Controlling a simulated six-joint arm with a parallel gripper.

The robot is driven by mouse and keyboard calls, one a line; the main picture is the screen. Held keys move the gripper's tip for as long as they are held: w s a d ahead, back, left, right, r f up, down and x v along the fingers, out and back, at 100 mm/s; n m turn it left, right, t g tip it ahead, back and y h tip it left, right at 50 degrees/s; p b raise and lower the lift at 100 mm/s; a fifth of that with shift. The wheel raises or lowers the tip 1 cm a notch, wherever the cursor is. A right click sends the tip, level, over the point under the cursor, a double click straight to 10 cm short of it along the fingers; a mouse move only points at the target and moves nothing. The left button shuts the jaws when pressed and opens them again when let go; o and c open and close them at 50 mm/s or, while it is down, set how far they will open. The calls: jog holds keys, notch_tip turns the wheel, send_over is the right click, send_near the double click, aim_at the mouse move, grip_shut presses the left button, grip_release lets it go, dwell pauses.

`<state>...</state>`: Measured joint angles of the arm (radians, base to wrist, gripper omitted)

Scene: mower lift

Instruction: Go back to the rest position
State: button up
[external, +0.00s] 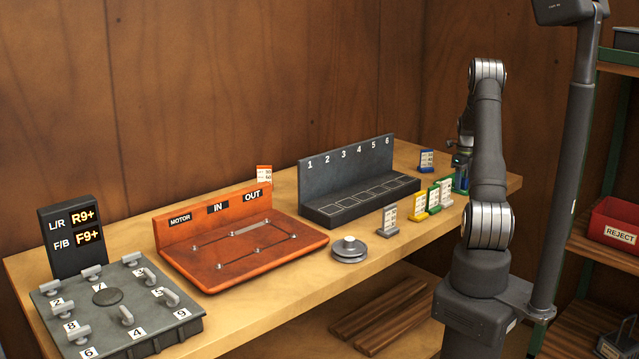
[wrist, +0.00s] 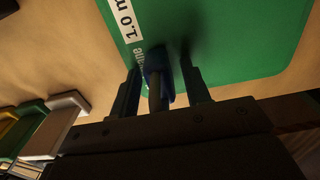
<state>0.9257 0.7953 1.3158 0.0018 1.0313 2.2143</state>
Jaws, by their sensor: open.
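My gripper (external: 461,158) is at the back right of the bench, beyond my upright arm links, low over a green item (external: 460,184). In the wrist view my gripper (wrist: 162,88) shows its two dark fingers apart. A blue piece with a grey pin (wrist: 155,82) stands between them; I cannot tell whether either finger touches it. Behind the fingers is a large green surface (wrist: 235,40) with a white label reading "1.0 m", the rest cut off. My arm hides part of this area in the external view.
Several small card holders, such as a yellow one (external: 418,208), stand left of my gripper. A dark rack numbered 1 to 6 (external: 345,162), an orange tray (external: 300,255), a round metal part (external: 349,250) and a grey knob panel (external: 165,338) are further left. A red REJECT bin (external: 615,228) is right.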

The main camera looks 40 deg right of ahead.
notch_tip(320, 180, up, 4)
jog(key=shift+r, duration=0.2)
jog(key=s+d+r, duration=0.2)
jog(key=s+r, duration=0.5)
jog(key=s, duration=0.4)
jog(key=w+a+n, duration=0.6)
jog(key=w+a, duration=0.9)
jog(key=a, duration=0.4)
jog(key=w+a+n, duration=0.2)
jog(key=a+n, duration=0.1)
jog(key=a, duration=0.9)
jog(key=w+a+n, duration=0.3)
jog(key=a, duration=1)
jog(key=shift+n, duration=0.3)
jog(key=shift+w+d, duration=0.1)
jog(key=shift+d, duration=0.05)
jog(key=s+d+m, duration=0.3)
jog(key=d+m, duration=0.2)
jog(key=d, duration=1.6)
jog(key=shift+s+d+r+m, duration=0.15)
jog(key=shift+s+d+m, duration=0.05)
jog(key=shift+m, duration=0.2)
